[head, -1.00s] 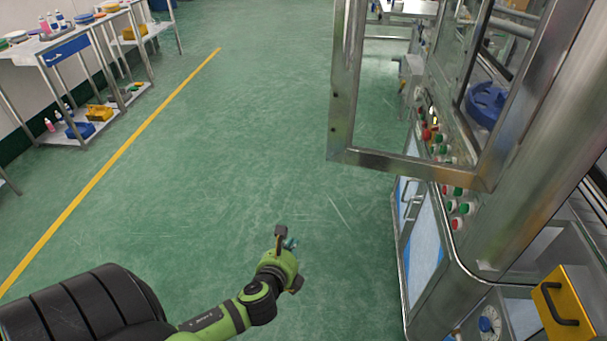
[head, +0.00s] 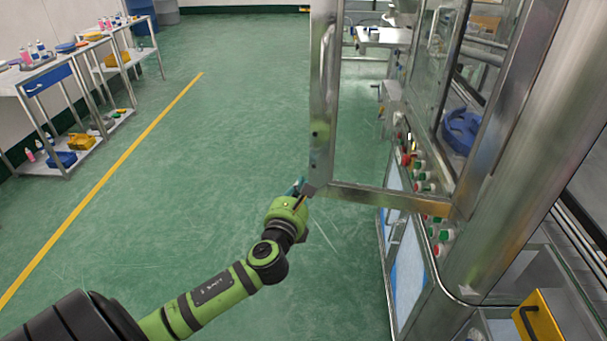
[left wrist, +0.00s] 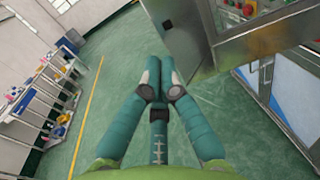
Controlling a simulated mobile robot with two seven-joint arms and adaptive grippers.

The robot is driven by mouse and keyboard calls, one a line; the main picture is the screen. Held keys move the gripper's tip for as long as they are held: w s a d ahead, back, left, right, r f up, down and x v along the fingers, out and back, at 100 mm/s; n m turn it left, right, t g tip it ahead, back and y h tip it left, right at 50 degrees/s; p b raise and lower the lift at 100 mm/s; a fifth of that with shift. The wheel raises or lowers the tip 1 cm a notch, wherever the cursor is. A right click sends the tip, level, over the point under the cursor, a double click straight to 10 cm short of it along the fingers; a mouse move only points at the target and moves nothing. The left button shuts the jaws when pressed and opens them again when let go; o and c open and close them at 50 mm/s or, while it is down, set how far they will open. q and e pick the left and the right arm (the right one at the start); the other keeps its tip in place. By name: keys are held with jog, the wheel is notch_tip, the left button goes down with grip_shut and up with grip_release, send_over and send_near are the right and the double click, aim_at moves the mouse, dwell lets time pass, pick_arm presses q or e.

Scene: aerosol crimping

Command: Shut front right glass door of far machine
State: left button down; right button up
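The front right glass door (head: 322,100) of the machine stands open, swung out from the machine on the right over the aisle. It has a metal frame with a long upright handle (head: 327,75) on its free side. My left gripper (head: 300,188) is at the door's lower free corner, close to the frame; I cannot tell whether it touches. In the left wrist view, the teal fingers (left wrist: 160,68) are drawn together with nothing visible between them. The door frame (left wrist: 182,38) shows just beyond and right of the fingertips. My right gripper is not in view.
The machine (head: 515,150) fills the right side, with a row of push buttons (head: 420,170) behind the door and a yellow drawer front (head: 537,318) low down. Steel tables (head: 45,80) with bottles stand at the left. Green floor (head: 200,150) between is clear.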

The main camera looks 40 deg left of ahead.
pick_arm(q)
jog(key=shift+x, duration=1.65)
